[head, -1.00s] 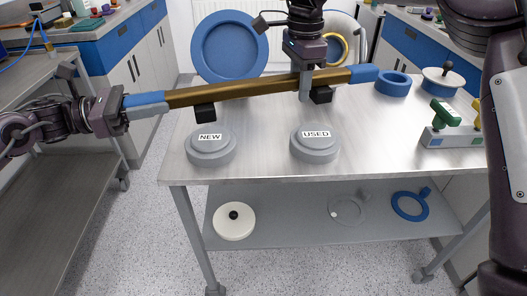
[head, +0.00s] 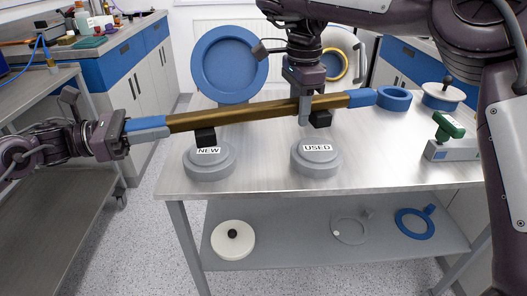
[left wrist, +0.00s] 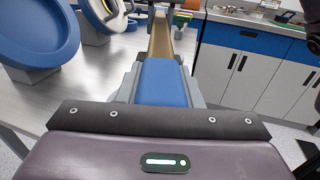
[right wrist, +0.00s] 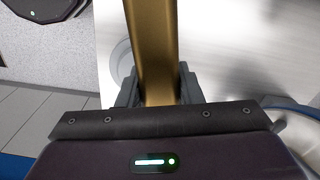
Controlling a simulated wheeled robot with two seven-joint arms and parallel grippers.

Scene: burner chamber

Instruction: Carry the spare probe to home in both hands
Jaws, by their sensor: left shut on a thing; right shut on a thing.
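The spare probe is a long brass bar (head: 250,110) with blue ends, held above the front of the steel table. It slants slightly, its right end higher in the head view. My left gripper (head: 147,128) is shut on the blue left end, also seen in the left wrist view (left wrist: 162,82). My right gripper (head: 305,112) is shut from above on the brass part near the right end; the right wrist view shows the brass (right wrist: 152,50) between its fingers. Two black blocks (head: 205,137) show under the bar. Which spot is home cannot be told.
Grey round bases labelled NEW (head: 208,163) and USED (head: 316,160) stand below the probe on the steel table (head: 255,180). A large blue dish (head: 229,62) stands behind. A blue ring (head: 395,98) and green-handled block (head: 449,127) are at right. A lower shelf (head: 285,250) holds discs.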

